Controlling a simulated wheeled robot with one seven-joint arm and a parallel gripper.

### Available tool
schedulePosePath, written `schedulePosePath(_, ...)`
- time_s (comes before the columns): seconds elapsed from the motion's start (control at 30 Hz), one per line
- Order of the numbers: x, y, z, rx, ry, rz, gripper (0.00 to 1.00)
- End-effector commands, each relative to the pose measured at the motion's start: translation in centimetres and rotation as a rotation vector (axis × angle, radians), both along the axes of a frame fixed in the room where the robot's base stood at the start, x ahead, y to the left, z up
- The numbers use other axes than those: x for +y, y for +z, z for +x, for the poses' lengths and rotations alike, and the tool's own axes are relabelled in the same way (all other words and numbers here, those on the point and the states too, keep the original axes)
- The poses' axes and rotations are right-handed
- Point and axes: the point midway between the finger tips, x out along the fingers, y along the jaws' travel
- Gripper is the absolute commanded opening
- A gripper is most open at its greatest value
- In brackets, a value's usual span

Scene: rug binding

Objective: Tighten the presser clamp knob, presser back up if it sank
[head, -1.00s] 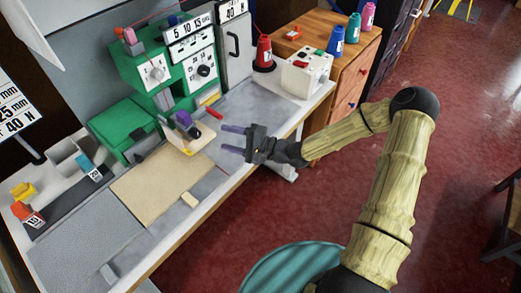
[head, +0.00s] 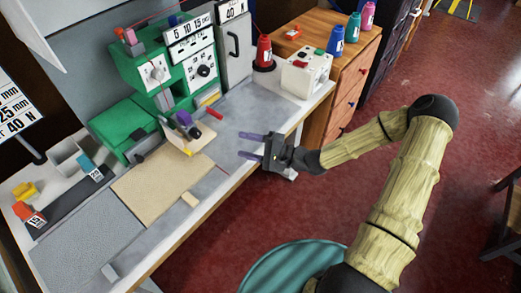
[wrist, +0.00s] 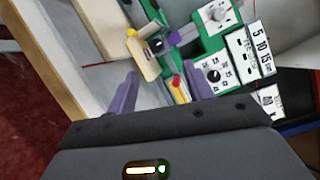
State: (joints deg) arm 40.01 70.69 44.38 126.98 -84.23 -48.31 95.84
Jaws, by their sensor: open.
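The green machine (head: 140,75) stands at the back of the bench. At its sewing area a small purple piece (head: 184,118) sits by a dark part above a cream plate (head: 197,140); it also shows in the wrist view (wrist: 173,39). It looks like the presser clamp knob, but I cannot be sure. Whether the presser has sunk is too small to tell. A black dial (head: 204,71) is on the machine's white panel. My gripper (head: 254,146), with purple fingers, is open and empty, to the right of the sewing area and apart from it. Both fingers show in the wrist view (wrist: 160,88).
A tan rug piece (head: 160,178) lies on the bench left of the sewing area. A red rod (head: 214,113) lies near the machine. A white box (head: 306,70) and a red cone (head: 265,52) stand at the back right. The grey bench top beside my gripper is clear.

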Motion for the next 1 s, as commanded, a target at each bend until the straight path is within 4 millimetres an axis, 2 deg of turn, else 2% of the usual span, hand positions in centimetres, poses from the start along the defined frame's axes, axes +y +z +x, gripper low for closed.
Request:
schedulePosePath(0.63, -3.5, -0.7, -1.3, 0.0, -0.003, 0.0, 0.51)
schedulePosePath(1.0, -3.7, -0.8, -1.5, 0.0, -0.001, 0.0, 0.51)
